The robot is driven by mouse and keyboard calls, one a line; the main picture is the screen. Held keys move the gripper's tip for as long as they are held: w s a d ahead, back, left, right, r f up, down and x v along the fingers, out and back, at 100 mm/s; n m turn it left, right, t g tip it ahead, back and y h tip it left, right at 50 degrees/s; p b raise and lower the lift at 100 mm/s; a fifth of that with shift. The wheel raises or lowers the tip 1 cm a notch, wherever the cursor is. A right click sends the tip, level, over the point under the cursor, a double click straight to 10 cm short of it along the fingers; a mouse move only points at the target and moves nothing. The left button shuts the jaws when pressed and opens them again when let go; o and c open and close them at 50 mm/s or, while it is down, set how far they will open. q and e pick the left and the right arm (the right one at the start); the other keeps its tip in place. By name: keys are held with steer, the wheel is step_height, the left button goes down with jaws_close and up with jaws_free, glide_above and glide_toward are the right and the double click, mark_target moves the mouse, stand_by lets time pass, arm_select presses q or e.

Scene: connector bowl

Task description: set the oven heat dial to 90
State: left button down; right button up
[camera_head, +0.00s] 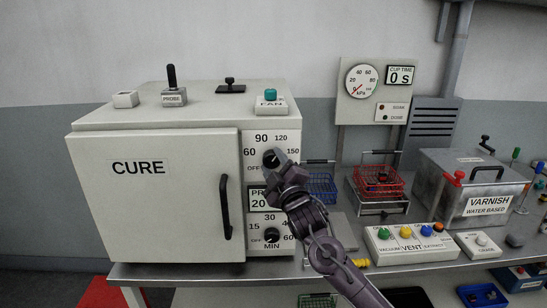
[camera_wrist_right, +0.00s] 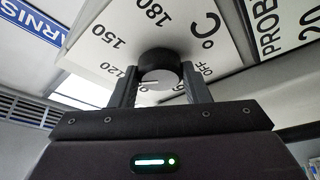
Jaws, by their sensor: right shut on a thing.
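The oven (camera_head: 155,195) is a white cabinet marked CURE, with its door closed. Its heat dial (camera_head: 271,157) is a black knob at the upper right of the front, ringed by marks from OFF through 60, 90, 120 and 150. My right gripper (camera_head: 279,168) is at the dial, covering part of the panel. In the right wrist view, the two fingers (camera_wrist_right: 158,92) are shut on the sides of the dial (camera_wrist_right: 160,74). A white line on its face points left, toward the side of 120; the exact setting is unclear. My left gripper is out of view.
Below are a PROBE display (camera_head: 257,202) and a MIN dial (camera_head: 271,235), close to my right arm. The black door handle (camera_head: 225,207) stands out left of the gripper. Wire baskets (camera_head: 378,178) and a VENT button box (camera_head: 410,243) are on the bench to the right.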

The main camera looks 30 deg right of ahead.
steer(key=n, duration=0.1)
steer(key=n+p, duration=0.1)
steer(key=n+g+y+p, duration=0.1)
steer(key=n, duration=0.1)
steer(key=shift+r, duration=0.25)
steer(key=n+g+p, duration=0.1)
steer(key=n, duration=0.2)
steer(key=shift+y, duration=0.4)
steer(key=n+g+p, duration=0.1)
steer(key=n, duration=0.1)
steer(key=shift+r+n, duration=0.1)
steer(key=shift+n, duration=0.2)
steer(key=shift+n+g, duration=0.5)
steer(key=shift+n, duration=0.3)
steer(key=o, duration=1)
steer(key=shift+c, duration=0.2)
